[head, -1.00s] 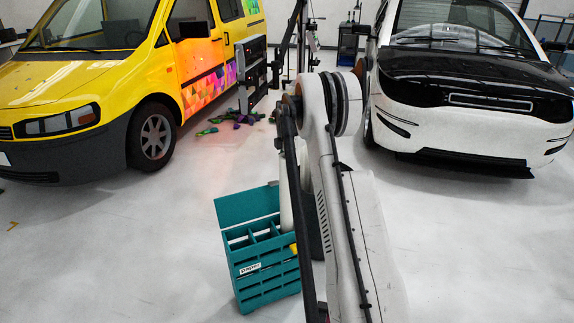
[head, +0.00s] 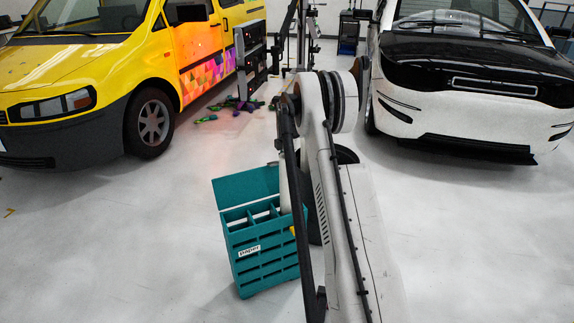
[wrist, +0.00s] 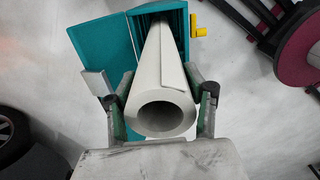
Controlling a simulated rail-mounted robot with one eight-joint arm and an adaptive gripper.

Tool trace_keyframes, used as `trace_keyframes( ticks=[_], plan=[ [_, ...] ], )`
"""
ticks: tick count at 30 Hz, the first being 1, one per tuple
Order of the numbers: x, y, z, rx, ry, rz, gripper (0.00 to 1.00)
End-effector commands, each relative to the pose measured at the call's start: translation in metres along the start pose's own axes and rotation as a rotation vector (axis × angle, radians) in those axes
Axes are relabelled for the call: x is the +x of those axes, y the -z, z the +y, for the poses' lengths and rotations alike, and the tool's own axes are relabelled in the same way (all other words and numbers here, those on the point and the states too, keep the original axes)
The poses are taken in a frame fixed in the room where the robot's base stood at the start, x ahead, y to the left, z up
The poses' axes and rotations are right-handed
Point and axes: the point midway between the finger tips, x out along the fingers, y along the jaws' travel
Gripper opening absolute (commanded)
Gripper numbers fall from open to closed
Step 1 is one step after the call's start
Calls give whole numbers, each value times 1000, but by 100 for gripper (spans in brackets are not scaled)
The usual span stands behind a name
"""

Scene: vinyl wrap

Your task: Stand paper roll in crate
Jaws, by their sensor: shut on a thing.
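The paper roll (wrist: 170,70) is a long off-white tube, its open near end facing the wrist camera. My gripper (wrist: 158,97) is shut on it, one finger on each side close to that near end. The far end reaches into the dark opening of the teal crate (wrist: 105,50); whether it touches the bottom is hidden. In the head view the crate (head: 265,268) stands on the floor with slatted sides, dividers and a raised back panel. The roll (head: 284,193) shows as a pale upright strip at its right side, partly behind my arm, which hides my gripper there.
A yellow block (wrist: 199,31) sits on the crate's side. A magenta-edged round object (wrist: 300,50) is at the right of the wrist view. A yellow van (head: 70,110) and a white car (head: 470,100) stand behind. Colourful scraps (head: 235,105) lie on the floor. Floor left of the crate is clear.

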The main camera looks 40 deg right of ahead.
Motion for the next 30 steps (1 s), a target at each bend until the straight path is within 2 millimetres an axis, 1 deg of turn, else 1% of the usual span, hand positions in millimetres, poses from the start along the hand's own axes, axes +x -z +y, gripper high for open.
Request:
trace_keyframes(
  ticks=[1, 3, 30],
  plan=[
    [8, 0, 0, 0, 0, 0, 0],
    [15, 0, 0, 0, 0, 0, 0],
    [107, 0, 0, 0, 0, 0, 0]
  ],
)
